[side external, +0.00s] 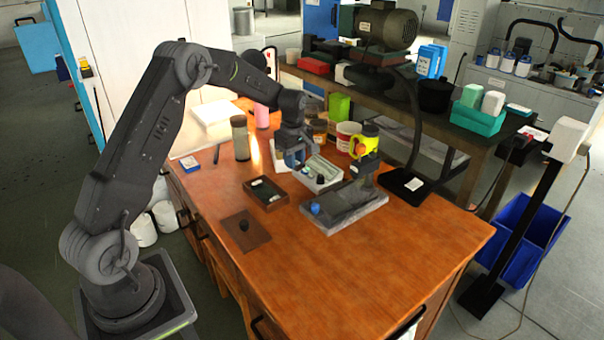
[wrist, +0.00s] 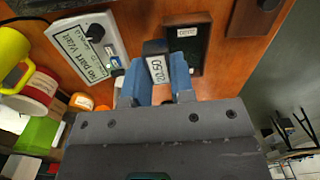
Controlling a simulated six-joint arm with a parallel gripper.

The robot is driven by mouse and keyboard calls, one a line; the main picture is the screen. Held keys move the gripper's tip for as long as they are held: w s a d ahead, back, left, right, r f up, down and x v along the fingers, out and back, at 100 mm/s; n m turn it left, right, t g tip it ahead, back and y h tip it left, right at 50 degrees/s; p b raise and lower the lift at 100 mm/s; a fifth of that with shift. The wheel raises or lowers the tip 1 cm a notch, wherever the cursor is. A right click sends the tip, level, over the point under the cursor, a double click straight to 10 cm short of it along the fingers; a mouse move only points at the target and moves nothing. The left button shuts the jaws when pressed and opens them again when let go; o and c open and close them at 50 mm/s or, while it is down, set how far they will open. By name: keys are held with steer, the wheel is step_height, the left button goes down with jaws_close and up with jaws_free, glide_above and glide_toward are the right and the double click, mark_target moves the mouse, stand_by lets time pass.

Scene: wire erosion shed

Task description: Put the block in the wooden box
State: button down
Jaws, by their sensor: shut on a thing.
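The fingers hide much of the block in the side view. The wooden box (side external: 284,201) is a shallow, open, dark brown box on the table; a white label shows inside it.
A tall cylinder (side external: 241,138) stands behind. The table's front right is clear.

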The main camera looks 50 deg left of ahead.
steer(key=s+a+f+n, duration=0.3)
steer(key=s+a+n, duration=1.2)
steer(key=n, duration=0.2)
glide_above(265, 195)
step_height(265, 195, down, 7)
steer(key=shift+s+r, duration=0.1)
steer(key=shift+s, duration=0.05)
steer(key=shift+d+f, duration=0.1)
steer(key=shift+f, duration=2)
steer(key=shift+f, duration=0.15)
steer(key=c, duration=1)
jaws_free()
